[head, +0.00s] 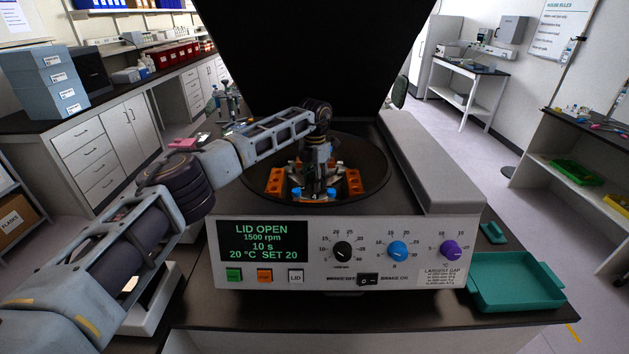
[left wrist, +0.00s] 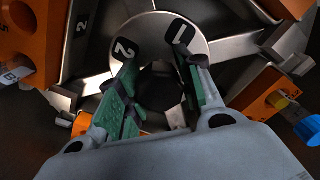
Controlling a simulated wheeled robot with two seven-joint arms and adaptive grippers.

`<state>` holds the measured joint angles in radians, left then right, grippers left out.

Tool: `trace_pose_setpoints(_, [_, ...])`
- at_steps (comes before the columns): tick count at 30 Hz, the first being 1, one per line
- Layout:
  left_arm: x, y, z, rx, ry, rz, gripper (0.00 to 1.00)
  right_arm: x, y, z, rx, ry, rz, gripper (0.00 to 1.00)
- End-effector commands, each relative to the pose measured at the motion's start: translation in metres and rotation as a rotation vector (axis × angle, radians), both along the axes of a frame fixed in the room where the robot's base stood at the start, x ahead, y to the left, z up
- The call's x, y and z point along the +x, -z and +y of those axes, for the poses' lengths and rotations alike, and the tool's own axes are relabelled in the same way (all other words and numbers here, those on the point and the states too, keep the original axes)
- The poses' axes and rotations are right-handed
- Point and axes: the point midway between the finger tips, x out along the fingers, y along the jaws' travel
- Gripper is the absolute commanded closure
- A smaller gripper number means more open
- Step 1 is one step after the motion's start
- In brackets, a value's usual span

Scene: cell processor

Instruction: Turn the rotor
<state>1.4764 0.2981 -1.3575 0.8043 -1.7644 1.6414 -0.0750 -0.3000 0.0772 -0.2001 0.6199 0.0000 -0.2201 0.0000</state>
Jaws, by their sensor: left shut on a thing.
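The centrifuge (head: 455,215) stands on the bench with its dark lid (head: 320,50) raised and its round bowl open. In the bowl is the metal rotor (left wrist: 150,30), marked with 1 and 2 around its hub. Orange buckets (head: 276,183) sit around it; one also shows in the left wrist view (left wrist: 268,92). My left gripper (head: 319,190) reaches down into the middle of the bowl. In the left wrist view its green-padded fingers (left wrist: 160,92) are shut on the dark centre of the rotor, which they partly hide. My right gripper is not in view.
Blue caps (head: 331,193) show near my gripper. The front panel display (head: 263,241) reads LID OPEN, 1500 rpm, 10 s. A teal tray (head: 515,283) lies right of the machine. The bowl wall closely surrounds the rotor, and the raised lid stands behind my arm.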

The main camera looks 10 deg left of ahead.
Motion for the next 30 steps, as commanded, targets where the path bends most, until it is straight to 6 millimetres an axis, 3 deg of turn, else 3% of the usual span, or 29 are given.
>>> trace_pose_setpoints(10, [0.0014,-0.0024,0.0001,-0.002,-0.003,-0.006,1.00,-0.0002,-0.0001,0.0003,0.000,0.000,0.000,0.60])
trace_pose_setpoints(11, [0.0014,-0.0024,0.0001,-0.002,-0.003,-0.006,0.63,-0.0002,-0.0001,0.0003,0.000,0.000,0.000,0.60])
trace_pose_setpoints(16, [0.0010,-0.0017,0.0001,-0.001,-0.003,-0.004,0.42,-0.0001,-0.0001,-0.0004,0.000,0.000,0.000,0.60])
trace_pose_setpoints(30, [0.0006,-0.0055,0.0001,0.000,-0.002,-0.002,0.42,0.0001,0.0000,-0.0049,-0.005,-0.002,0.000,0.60])
